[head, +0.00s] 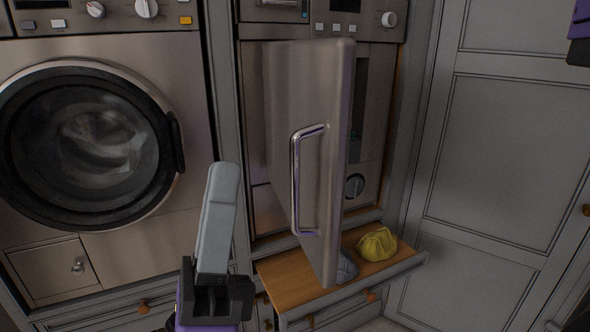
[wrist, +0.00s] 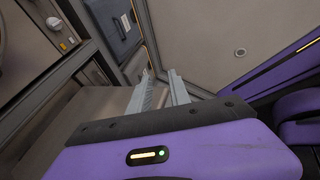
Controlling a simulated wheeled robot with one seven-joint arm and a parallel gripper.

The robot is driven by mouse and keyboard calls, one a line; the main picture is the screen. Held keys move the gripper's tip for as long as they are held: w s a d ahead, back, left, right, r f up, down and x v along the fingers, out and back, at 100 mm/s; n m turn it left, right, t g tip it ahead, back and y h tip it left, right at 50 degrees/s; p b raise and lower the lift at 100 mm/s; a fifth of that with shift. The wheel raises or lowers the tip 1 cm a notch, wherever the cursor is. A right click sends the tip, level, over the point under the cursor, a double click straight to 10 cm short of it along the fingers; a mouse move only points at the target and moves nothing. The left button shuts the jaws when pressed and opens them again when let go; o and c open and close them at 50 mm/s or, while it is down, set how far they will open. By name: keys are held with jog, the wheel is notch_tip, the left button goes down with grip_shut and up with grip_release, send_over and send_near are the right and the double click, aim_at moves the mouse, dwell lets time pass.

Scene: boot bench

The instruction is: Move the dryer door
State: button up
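The dryer door (head: 325,130) is a thick brushed-steel panel that stands swung open towards me in the head view. A chrome bar handle (head: 296,185) runs upright on its left face. My gripper (head: 222,170) is left of the door and handle in the picture, apart from the handle, with its pale grey finger pointing up. In the wrist view the two fingers of my gripper (wrist: 159,76) stand apart with nothing between them. The handle is not clearly seen in the wrist view.
A washing machine with a round dark door (head: 85,145) stands at the left. A pulled-out wooden shelf (head: 290,275) lies below the dryer door, with a yellow cloth (head: 377,244) and a grey item (head: 347,267) on it. Tall grey cabinet doors (head: 490,150) close the right side.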

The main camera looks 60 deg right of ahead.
jog(key=d+r+m+g+y+p, duration=0.1)
jog(key=d+r+m+g+y, duration=0.1)
jog(key=d+m+g+y, duration=0.65)
jog(key=m+y, duration=0.3)
jog(key=m, duration=0.3)
send_near(292, 180)
jog(key=d, duration=0.3)
jog(key=shift+g, duration=0.25)
jog(key=d+p, duration=0.1)
jog(key=d, duration=0.1)
jog(key=s+d+p, duration=0.1)
jog(key=d, duration=0.2)
jog(key=d+p, duration=0.1)
jog(key=d, duration=0.1)
jog(key=shift+s+d+p, duration=0.2)
jog(key=shift+d+p, duration=0.1)
grip_shut()
